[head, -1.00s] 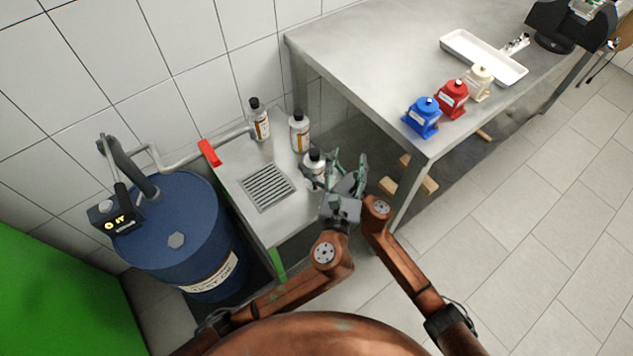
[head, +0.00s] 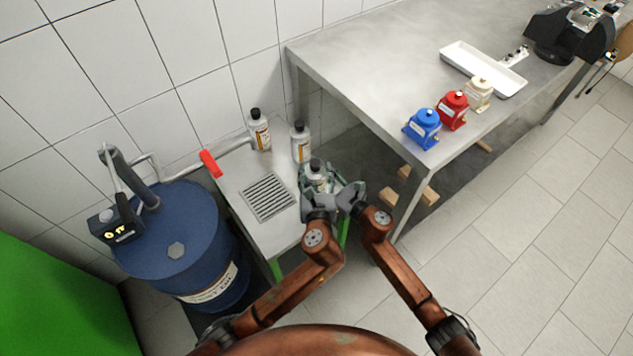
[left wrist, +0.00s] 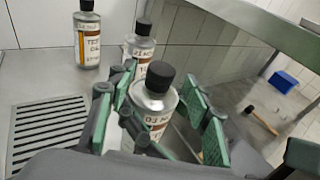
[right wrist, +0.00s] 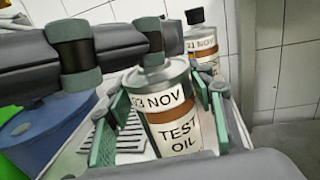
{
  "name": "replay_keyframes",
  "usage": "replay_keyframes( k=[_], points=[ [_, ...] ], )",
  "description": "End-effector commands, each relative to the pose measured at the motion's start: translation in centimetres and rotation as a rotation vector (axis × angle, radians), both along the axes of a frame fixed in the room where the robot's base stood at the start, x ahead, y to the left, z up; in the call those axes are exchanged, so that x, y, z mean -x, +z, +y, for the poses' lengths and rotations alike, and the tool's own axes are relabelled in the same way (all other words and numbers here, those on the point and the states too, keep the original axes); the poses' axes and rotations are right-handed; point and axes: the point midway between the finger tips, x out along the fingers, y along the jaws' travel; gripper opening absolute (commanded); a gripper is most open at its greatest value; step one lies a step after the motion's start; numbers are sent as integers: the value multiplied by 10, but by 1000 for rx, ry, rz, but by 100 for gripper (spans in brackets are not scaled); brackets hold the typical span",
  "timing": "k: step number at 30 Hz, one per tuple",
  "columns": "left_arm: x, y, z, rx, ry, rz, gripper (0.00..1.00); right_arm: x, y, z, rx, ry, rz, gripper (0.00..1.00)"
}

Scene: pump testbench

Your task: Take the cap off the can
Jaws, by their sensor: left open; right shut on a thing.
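The can (head: 316,178) is a silver bottle with a white and brown label and a black cap (head: 315,163). It is upright at the front right of the low bench, and its label reads TEST OIL in the right wrist view (right wrist: 172,118). My right gripper (right wrist: 160,115) is shut on the can's body, with green pads on both sides. My left gripper (left wrist: 158,110) is open around the upper can. The black cap (left wrist: 160,77) is on the can and shows in the left wrist view. In the right wrist view a left finger largely hides it.
Two similar bottles (head: 259,130) (head: 300,143) stand behind, near the wall. A drain grate (head: 268,197) lies left of the can. A blue drum (head: 180,235) stands at left. The steel table (head: 370,70) rises close at right, with blue, red and cream pumps.

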Motion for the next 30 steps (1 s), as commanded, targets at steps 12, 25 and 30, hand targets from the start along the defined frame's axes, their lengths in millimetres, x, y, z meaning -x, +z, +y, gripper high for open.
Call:
replay_keyframes(
  k=[12,25,30],
  points=[
    [-28,-5,1,0,-1,-1,46,0,2,0,-1,1,-3,5],
    [-27,-5,1,-1,-1,-1,28,0,2,1,-1,1,-3,5],
    [-27,-5,1,-1,-1,-1,17,0,2,1,-1,1,-3,5]
  ],
)
